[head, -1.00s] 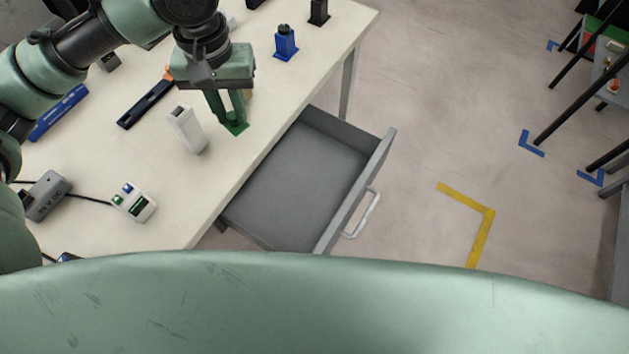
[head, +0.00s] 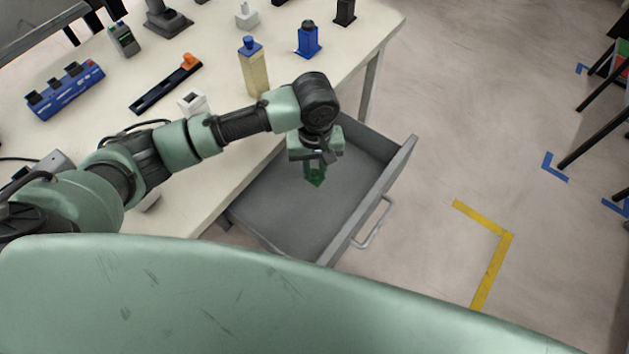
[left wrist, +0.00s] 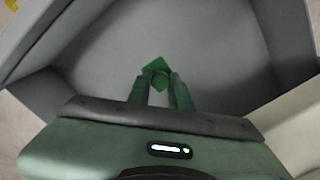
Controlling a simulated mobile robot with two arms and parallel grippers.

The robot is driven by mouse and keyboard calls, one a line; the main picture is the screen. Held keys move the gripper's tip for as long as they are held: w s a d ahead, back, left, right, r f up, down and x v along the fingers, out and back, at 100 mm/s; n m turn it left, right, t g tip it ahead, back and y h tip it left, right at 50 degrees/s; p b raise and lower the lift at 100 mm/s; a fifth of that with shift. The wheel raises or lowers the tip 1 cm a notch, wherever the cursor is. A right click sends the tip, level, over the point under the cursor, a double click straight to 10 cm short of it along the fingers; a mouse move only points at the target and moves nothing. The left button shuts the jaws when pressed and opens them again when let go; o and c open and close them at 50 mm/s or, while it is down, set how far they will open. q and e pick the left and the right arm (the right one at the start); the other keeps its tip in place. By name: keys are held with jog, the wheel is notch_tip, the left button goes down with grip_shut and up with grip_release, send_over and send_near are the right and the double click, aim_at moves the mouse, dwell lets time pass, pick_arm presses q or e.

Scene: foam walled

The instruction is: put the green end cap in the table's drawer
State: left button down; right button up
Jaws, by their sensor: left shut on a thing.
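The green end cap (head: 316,180) is between the fingertips of my left gripper (head: 314,172), which is shut on it. It also shows in the left wrist view (left wrist: 154,66), at the tips of the left gripper (left wrist: 160,82). The table's drawer (head: 270,215) is pulled open and its floor is bare. The gripper points down with the cap over the drawer's inside. I cannot tell whether the cap touches the floor of the drawer (left wrist: 215,40). My right gripper is not in view.
The table top (head: 215,60) holds a tan bottle-like block with a blue top (head: 254,72), a blue block (head: 308,40), a dark tray with an orange end (head: 165,85), a white block (head: 193,101) and a blue switch box (head: 65,92). Clear floor lies right of the drawer.

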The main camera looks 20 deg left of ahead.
aim_at(315, 182)
pick_arm(q)
notch_tip(315, 182, down, 6)
jog(key=shift+f, duration=0.1)
dwell(0.4)
jog(key=c, duration=1.3)
grip_release()
jog(key=shift+f, duration=0.1)
notch_tip(315, 182, up, 12)
jog(key=shift+r+p, duration=0.2)
jog(key=shift+p, duration=0.15)
